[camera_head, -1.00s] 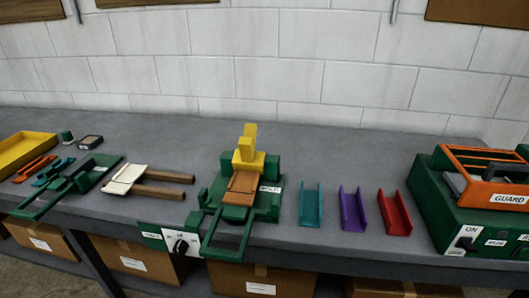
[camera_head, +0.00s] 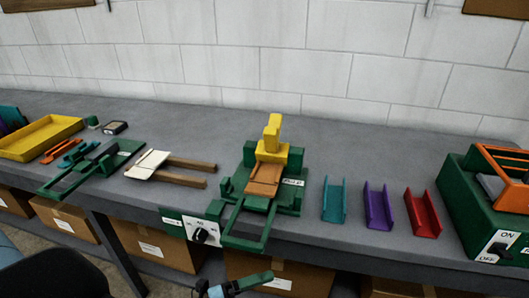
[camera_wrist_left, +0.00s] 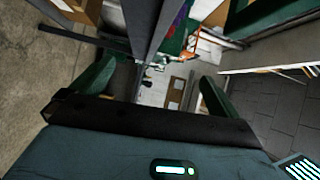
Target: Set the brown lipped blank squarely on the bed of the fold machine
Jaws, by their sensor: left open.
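The brown lipped blank (camera_head: 264,181) lies on the bed of a green machine (camera_head: 294,205) that carries a yellow upright (camera_head: 272,142). It looks roughly in line with the bed, but its exact squareness and seating are too small to tell. The machine's open green frame (camera_head: 246,236) extends toward the bench front. In the left wrist view my left gripper (camera_wrist_left: 154,90) is open, with its two green fingers apart and nothing between them. A small teal and dark part (camera_head: 236,287) shows at the bottom edge of the head view, below the bench front; I cannot tell which gripper it belongs to.
Teal (camera_head: 334,201), purple (camera_head: 378,207) and red (camera_head: 422,213) channels stand right of the machine. A white piece with two brown bars (camera_head: 178,167) lies left. A yellow tray (camera_head: 42,137) and an orange-guarded machine (camera_head: 508,178) stand farther out. Boxes sit below the bench.

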